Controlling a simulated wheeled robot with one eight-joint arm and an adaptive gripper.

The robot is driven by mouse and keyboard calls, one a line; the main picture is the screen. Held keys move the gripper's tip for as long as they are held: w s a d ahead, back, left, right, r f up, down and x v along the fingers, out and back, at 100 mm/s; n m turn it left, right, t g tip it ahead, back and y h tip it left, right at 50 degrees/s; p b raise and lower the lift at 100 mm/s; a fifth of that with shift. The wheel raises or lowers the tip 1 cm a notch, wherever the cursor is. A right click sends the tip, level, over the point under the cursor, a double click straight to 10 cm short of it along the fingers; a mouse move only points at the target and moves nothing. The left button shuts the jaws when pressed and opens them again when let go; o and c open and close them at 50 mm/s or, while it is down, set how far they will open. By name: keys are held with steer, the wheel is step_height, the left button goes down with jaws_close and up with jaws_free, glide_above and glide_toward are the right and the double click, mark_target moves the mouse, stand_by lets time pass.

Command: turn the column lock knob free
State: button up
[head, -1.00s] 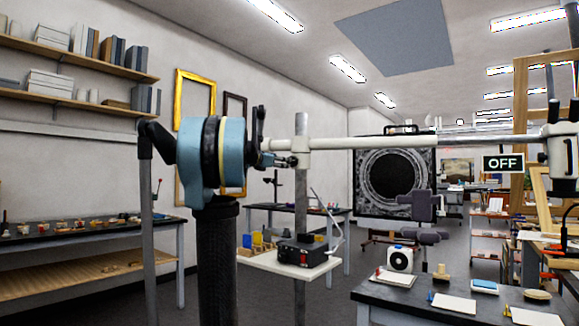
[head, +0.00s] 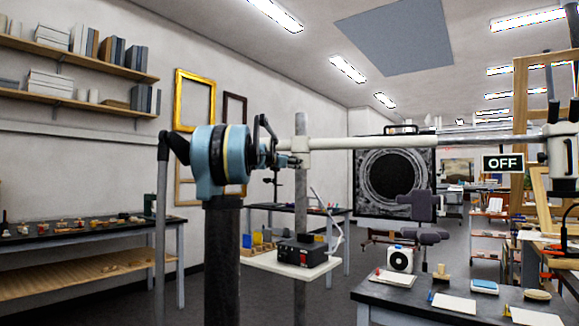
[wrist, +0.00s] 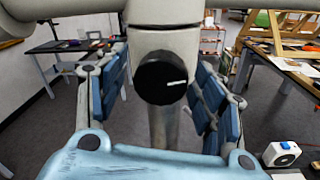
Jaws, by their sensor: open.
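The column lock knob (wrist: 162,80) is a black round knob with a white line on its face, pointing roughly to the right. It sits on the pale collar (wrist: 165,42) around the grey metal column (head: 300,190). My gripper (wrist: 160,94) is open, with one blue-padded finger at each side of the knob and visible gaps to it. In the head view my gripper (head: 279,152) is close to the collar's left side. The knob itself cannot be made out there, behind or among the fingers.
A long pale horizontal bar (head: 420,141) runs right from the collar to a white device head (head: 562,150) by an "OFF" sign (head: 503,163). A small shelf (head: 290,266) on the column holds a black box (head: 302,252). A dark-topped table (head: 450,302) stands at lower right.

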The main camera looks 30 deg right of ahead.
steer(key=c, duration=1.1)
steer(key=shift+m, duration=0.7)
steer(key=o, duration=1.1)
steer(key=shift+a, duration=0.1)
